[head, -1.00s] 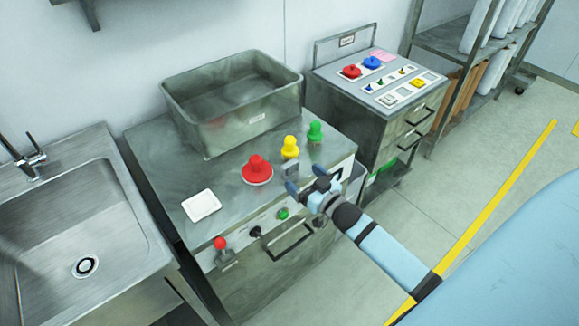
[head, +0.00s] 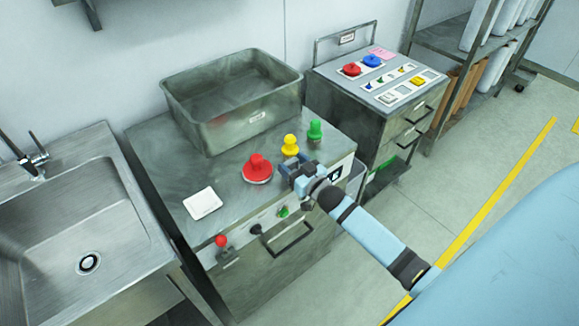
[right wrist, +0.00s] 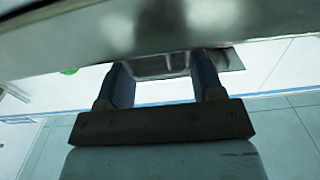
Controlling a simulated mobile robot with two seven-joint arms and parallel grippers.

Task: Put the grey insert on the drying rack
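The grey insert (right wrist: 160,66) is a small grey block near the front edge of the steel worktop, in front of the yellow knob. In the head view my right gripper (head: 294,169) is at it and mostly hides it. In the right wrist view the fingers (right wrist: 163,85) stand apart on either side of the grey block; I cannot tell whether they touch it. I cannot tell for certain which thing is the drying rack. My left gripper is not in view.
The worktop (head: 225,178) also bears a grey tub (head: 250,125), a red knob (head: 257,169), the yellow knob (head: 290,145), a green knob (head: 315,131) and a white dish (head: 202,203). A sink (head: 60,240) is left. A cabinet with coloured parts (head: 345,98) and a shelf (head: 470,50) stand right.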

